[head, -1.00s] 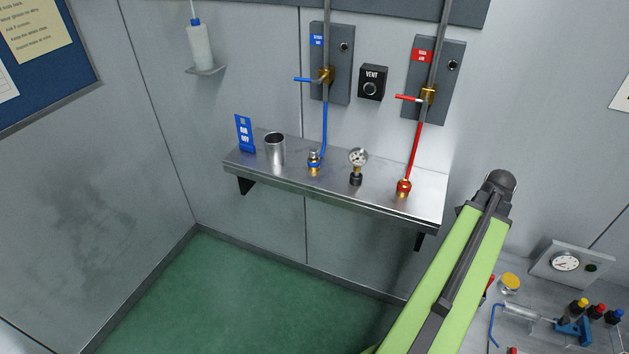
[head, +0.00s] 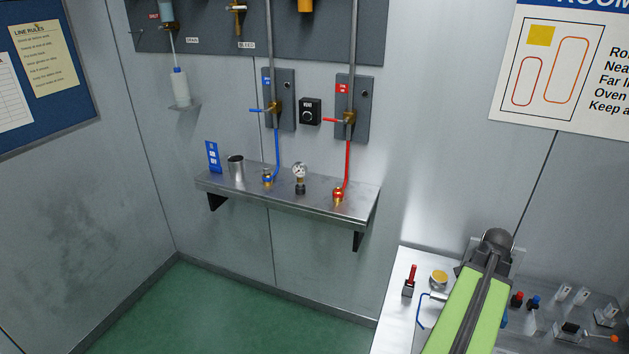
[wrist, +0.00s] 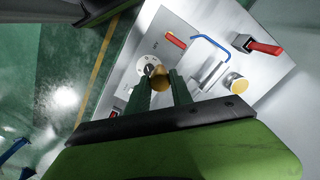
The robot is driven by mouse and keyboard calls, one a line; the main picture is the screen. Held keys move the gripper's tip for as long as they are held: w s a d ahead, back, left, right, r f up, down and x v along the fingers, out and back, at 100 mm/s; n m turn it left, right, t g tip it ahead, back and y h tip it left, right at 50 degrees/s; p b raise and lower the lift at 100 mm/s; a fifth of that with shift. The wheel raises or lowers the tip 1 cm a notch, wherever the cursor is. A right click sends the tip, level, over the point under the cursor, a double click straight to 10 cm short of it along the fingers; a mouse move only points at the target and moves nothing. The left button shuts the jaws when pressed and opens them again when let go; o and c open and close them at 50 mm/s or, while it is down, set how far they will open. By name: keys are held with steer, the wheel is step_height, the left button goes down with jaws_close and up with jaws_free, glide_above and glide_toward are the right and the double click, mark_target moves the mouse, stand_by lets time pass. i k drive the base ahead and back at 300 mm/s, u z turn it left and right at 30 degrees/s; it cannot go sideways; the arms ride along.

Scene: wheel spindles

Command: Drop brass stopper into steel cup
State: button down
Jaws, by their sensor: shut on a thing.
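The steel cup (head: 236,167) stands upright and open at the top, near the left end of the wall shelf. In the wrist view my gripper (wrist: 158,90) is shut on the brass stopper (wrist: 159,77), a small rounded brass piece between the fingertips. The stopper is held above a bench with fittings. In the head view my arm reaches up at the lower right, well right of the cup; the fingers and stopper are hidden there. The cup cannot be made out in the wrist view.
The steel shelf (head: 310,209) also carries a blue sign (head: 213,157), a blue-banded brass fitting (head: 268,179), a gauge (head: 300,174) and a red-banded fitting (head: 338,196). Blue and red pipes rise behind. A bench (head: 392,330) with several fittings lies lower right. Green floor is clear.

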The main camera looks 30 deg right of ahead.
mark_target(238, 176)
steer(key=u, duration=1)
steer(key=i, duration=1.15)
steer(key=z, duration=0.35)
steer(key=i, duration=0.9)
steer(key=z, duration=0.55)
